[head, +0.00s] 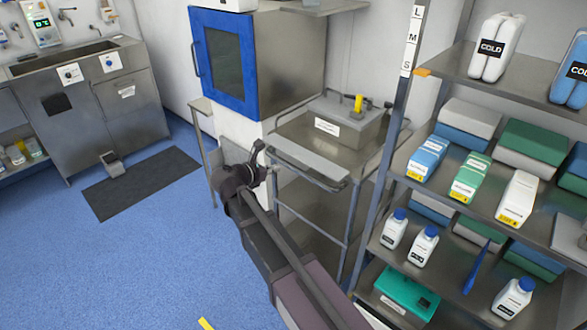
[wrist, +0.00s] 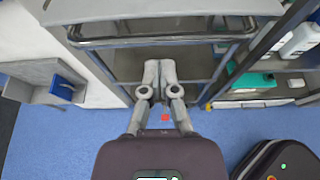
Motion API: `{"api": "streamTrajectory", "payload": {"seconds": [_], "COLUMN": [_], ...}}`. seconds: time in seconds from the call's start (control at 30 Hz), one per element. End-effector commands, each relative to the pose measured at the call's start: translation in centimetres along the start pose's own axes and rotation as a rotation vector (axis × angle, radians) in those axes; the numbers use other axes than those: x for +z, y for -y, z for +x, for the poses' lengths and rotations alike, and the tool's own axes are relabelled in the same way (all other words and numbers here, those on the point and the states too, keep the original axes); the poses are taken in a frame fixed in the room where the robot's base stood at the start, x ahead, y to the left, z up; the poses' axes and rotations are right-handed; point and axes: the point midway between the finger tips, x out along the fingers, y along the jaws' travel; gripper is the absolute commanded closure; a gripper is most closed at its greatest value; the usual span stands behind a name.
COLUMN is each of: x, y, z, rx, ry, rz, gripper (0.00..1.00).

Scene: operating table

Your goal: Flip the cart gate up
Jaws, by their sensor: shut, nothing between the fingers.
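The steel cart (head: 345,195) stands between the blue-doored cabinet and the shelf rack. A light grey flat panel (head: 308,157) lies level along its near top edge, beside a dark rail; it looks like the gate, lowered. The wrist view shows a pale panel (wrist: 150,10) at the top, with the dark rail (wrist: 160,41) just below it in the picture. My gripper (head: 258,147) is in front of the cart's left end in the head view. Its fingers (wrist: 164,66) are together and empty, below the rail in the wrist picture. Contact with the cart cannot be told.
A grey box with a yellow knob (head: 358,104) sits on the cart. A cabinet with a blue door (head: 228,62) is behind to the left. A rack of bottles and boxes (head: 470,185) stands close on the right. Open blue floor (head: 150,240) lies to the left.

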Motion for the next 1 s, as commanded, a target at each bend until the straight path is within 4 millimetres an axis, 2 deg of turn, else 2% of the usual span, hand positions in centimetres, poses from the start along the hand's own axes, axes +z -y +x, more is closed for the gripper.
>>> {"api": "streamTrajectory", "payload": {"seconds": [0.47, 0.67, 1.0], "x": [-0.1, -0.2, -0.2], "y": [0.0, 0.0, -0.1], "z": [0.7, 2.6, 7.3], "rx": [-0.001, -0.002, -0.001], "ry": [-0.002, -0.003, -0.003], "rz": [0.004, 0.004, 0.004], "gripper": [1.0, 1.0, 1.0]}}
